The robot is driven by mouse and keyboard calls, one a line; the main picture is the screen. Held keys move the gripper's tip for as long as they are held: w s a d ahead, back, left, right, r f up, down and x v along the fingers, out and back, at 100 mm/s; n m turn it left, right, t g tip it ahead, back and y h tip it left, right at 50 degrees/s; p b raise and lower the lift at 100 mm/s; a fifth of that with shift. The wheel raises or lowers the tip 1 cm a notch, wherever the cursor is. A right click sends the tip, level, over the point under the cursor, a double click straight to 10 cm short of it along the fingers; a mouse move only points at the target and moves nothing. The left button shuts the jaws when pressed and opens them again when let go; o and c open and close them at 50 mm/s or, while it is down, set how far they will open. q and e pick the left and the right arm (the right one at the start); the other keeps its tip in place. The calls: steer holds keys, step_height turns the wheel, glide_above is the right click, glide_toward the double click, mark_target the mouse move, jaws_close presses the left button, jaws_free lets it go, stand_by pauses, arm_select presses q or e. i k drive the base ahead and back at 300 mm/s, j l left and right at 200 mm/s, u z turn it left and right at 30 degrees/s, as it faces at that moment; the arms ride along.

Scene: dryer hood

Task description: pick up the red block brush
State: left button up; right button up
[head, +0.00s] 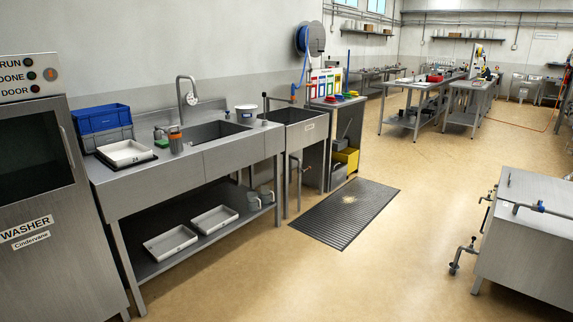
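A small red item (330,99) lies on top of the grey cabinet beyond the sinks, beside a green item (340,97) and a blue one. It may be the red block brush, but it is too small to tell. Another red object (435,78) sits on a far metal table; its kind is also unclear. Neither of my grippers is in view.
A steel sink bench (235,150) runs along the left wall beside the washer (45,200). A black ridged mat (345,212) lies on the floor before the cabinet. A steel unit (535,230) with pipes stands at the right. The floor between is clear.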

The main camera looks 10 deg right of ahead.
mark_target(328, 99)
steer(key=i+l+z, duration=0.1)
steer(key=i+z, duration=0.35)
steer(key=i, duration=1.8)
steer(key=i+j, duration=0.1)
steer(key=i, duration=2.35)
steer(key=i+l+u, duration=0.1)
steer(key=i, duration=0.7)
steer(key=u, duration=1.4)
steer(key=z, duration=1.15)
steer(key=i+l+u, duration=0.15)
steer(key=u, duration=0.2)
steer(key=l+u, duration=0.35)
steer(key=i+l+u, duration=0.1)
steer(key=l+u, duration=0.25)
steer(key=j, duration=0.1)
